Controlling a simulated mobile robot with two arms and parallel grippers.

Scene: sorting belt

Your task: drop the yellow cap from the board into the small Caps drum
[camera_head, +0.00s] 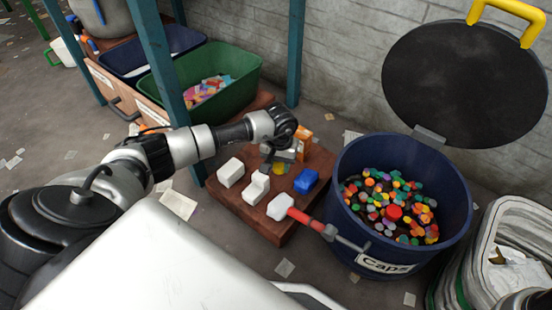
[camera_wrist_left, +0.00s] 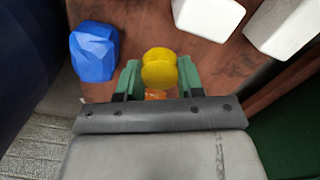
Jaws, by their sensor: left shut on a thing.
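The yellow cap (camera_head: 279,169) is at the far part of the brown board (camera_head: 272,228); in the left wrist view the yellow cap (camera_wrist_left: 159,68) sits between the green fingers. My left gripper (camera_wrist_left: 158,80) is shut on it; in the head view this gripper (camera_head: 278,158) hides part of the cap. I cannot tell whether the cap still touches the board. The blue Caps drum (camera_head: 440,256) stands right of the board, its black lid (camera_head: 465,85) raised, with many coloured caps (camera_head: 393,212) inside. My right gripper is not in view.
White blocks (camera_head: 231,172) (camera_head: 256,188) (camera_head: 280,207) and a blue block (camera_head: 306,180) lie on the board. A red lever (camera_head: 308,219) reaches from the drum over the board's edge. A green bin (camera_head: 247,75) stands behind a teal post (camera_head: 163,60).

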